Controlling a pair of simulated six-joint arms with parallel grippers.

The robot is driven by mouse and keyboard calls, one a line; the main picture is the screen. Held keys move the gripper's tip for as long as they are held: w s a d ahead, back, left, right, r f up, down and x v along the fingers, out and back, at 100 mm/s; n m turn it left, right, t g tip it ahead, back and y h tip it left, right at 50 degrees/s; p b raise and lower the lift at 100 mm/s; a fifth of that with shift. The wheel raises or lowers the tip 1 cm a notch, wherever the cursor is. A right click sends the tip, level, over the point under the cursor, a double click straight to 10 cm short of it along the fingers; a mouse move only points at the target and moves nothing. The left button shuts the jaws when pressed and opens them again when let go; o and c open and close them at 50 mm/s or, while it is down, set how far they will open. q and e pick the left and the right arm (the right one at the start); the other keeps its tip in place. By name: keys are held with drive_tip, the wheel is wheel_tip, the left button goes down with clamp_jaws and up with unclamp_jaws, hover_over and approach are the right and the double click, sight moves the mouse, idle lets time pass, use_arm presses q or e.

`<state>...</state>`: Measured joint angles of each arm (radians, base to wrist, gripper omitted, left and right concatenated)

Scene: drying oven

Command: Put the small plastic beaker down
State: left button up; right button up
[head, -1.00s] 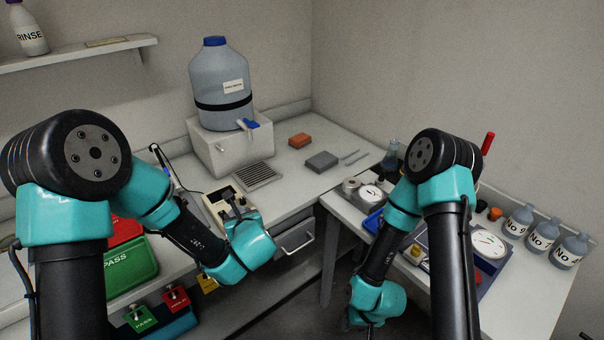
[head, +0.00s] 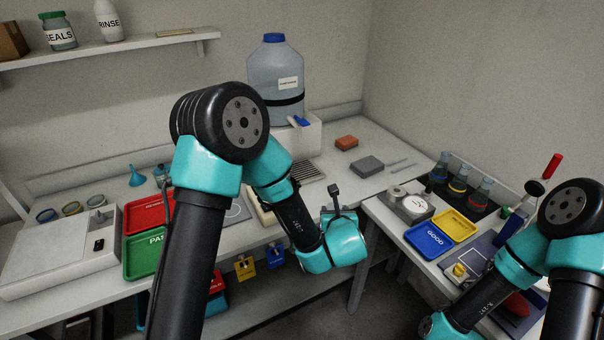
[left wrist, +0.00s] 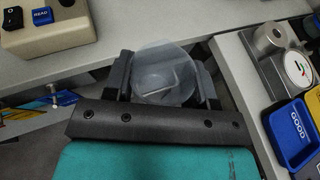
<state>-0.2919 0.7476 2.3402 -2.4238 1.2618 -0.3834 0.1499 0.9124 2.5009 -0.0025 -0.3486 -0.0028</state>
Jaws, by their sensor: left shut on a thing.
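The small plastic beaker (left wrist: 165,72) is translucent and sits between the two dark fingers of my left gripper (left wrist: 163,84) in the left wrist view. The gripper is shut on it, and the beaker's mouth faces the camera. It is held near the front edge of the bench, by the gap before the side table. In the head view my left gripper (head: 337,213) shows mostly as its dark wrist camera and teal housing, and the beaker is hidden there. My right arm enters at the lower right of the head view, with its fingers outside the picture.
The side table holds a round-dial scale (head: 412,205), a blue GOOD tray (head: 428,240), a yellow tray (head: 455,226) and several flasks. On the bench stand a large jug (head: 283,85), red and green trays (head: 145,252) and a grey block (head: 366,166). Bare bench (head: 335,183) lies behind my left gripper.

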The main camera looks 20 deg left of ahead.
use_arm(q)
drive_tip(key=w+a+n+g+y, duration=0.1)
drive_tip(key=w+a, duration=0.1)
drive_tip(key=w, duration=0.2)
drive_tip(key=w+a+f+n+g+y, duration=0.1)
drive_tip(key=w+a+n+y, duration=0.1)
drive_tip(key=w, duration=0.3)
drive_tip(key=w+a+f+n+g+y, duration=0.1)
drive_tip(key=w+a+n+y, duration=0.1)
drive_tip(key=w, duration=0.3)
drive_tip(key=shift+w+f, duration=0.1)
drive_tip(key=shift+w, duration=0.15)
drive_tip(key=w+a, duration=0.9)
drive_tip(key=w, duration=0.1)
drive_tip(key=shift+w+a, duration=0.4)
drive_tip(key=shift+w+a, duration=0.15)
drive_tip(key=x, duration=0.3)
drive_tip(key=shift+w+f, duration=0.1)
drive_tip(key=shift+f, duration=0.2)
